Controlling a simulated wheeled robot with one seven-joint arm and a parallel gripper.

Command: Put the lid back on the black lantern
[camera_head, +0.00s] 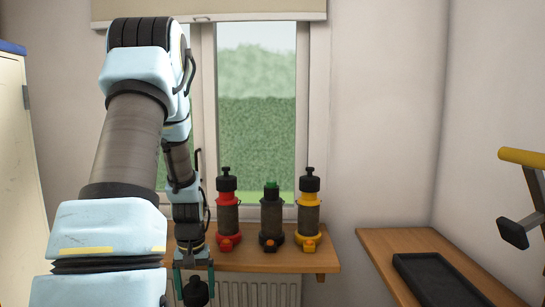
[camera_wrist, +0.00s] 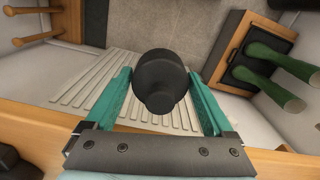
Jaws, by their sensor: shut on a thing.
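The black lantern (camera_head: 271,218) stands upright on the window shelf between a red lantern and a yellow one. Its top is bare and shows a green part, with no lid on it. My gripper (camera_head: 194,284) is low at the shelf's front edge, left of the lanterns. It is shut on a round black lid (camera_head: 196,294). In the wrist view the lid (camera_wrist: 160,78) sits between the two teal fingers, with its narrower knob end towards the camera. The lid is clear of the lantern.
The red lantern (camera_head: 227,212) and yellow lantern (camera_head: 309,210) wear black lids and flank the black one closely. The wooden shelf (camera_head: 262,260) has a radiator (camera_head: 262,292) below. A bench with a black tray (camera_head: 438,280) stands right. Green boots (camera_wrist: 270,75) show in the wrist view.

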